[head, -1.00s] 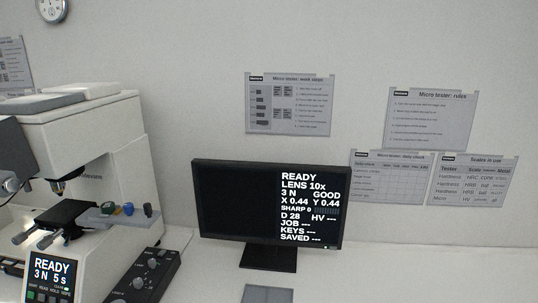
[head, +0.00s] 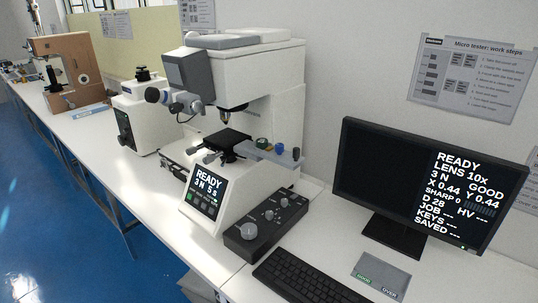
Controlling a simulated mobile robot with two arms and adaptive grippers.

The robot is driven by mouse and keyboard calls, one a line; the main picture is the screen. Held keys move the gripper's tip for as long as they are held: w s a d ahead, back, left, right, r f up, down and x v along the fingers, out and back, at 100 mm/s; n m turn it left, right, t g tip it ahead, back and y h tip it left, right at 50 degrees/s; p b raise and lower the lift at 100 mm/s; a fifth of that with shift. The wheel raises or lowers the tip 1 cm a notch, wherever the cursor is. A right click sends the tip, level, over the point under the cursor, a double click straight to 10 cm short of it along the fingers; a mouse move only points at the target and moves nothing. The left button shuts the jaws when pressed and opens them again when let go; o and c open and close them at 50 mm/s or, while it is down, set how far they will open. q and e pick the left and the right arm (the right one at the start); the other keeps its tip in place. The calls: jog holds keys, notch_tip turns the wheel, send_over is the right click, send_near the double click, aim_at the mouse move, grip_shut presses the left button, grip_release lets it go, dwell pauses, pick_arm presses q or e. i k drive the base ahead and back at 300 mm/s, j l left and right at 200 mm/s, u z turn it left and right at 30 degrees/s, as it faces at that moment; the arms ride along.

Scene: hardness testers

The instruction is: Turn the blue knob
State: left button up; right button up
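A small blue knob (head: 280,149) shows in the head view on a grey shelf (head: 258,154) at the right side of the white micro tester (head: 262,80). A green knob (head: 262,143) is to its left and a dark upright knob (head: 296,153) is to its right. The tester's front panel (head: 206,189) reads READY, 3 N, 5 s. Neither of my grippers is in view.
A black control box (head: 266,222) with knobs lies in front of the tester. A keyboard (head: 305,280), a monitor (head: 385,185) and a grey pad (head: 381,275) are to the right. Other testers (head: 68,75) stand farther left. Blue floor (head: 60,210) is open.

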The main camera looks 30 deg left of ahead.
aim_at(279, 147)
jog(key=j+u, duration=0.3)
jog(key=u, duration=0.2)
jog(key=i+j+u, duration=0.1)
jog(key=j+u, duration=0.15)
jog(key=u, duration=0.25)
jog(key=i+j+u, duration=0.1)
jog(key=j+u, duration=0.15)
jog(key=u, duration=0.25)
